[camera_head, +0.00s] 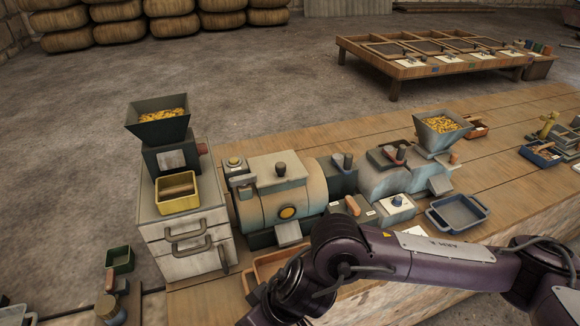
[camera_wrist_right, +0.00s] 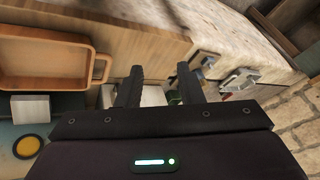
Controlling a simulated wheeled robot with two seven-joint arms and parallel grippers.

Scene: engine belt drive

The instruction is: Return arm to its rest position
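My right arm (camera_head: 440,258), purple with a white label strip, comes in from the right edge in the head view. It reaches left across the front of the bench, bent at a large joint, its end low in the middle. The right gripper's fingers cannot be made out there. In the right wrist view my right gripper (camera_wrist_right: 159,74) has its two dark fingers apart. No object is clearly held; pale and green parts show behind the finger gap. My left arm and gripper are not in view.
A brown wooden tray (camera_wrist_right: 45,62) lies close to the fingers, partly behind my arm in the head view. The engine (camera_head: 285,190), a white drawer cabinet (camera_head: 188,238) and a blue tray (camera_head: 458,212) stand nearby. Open floor (camera_head: 270,80) lies behind the bench.

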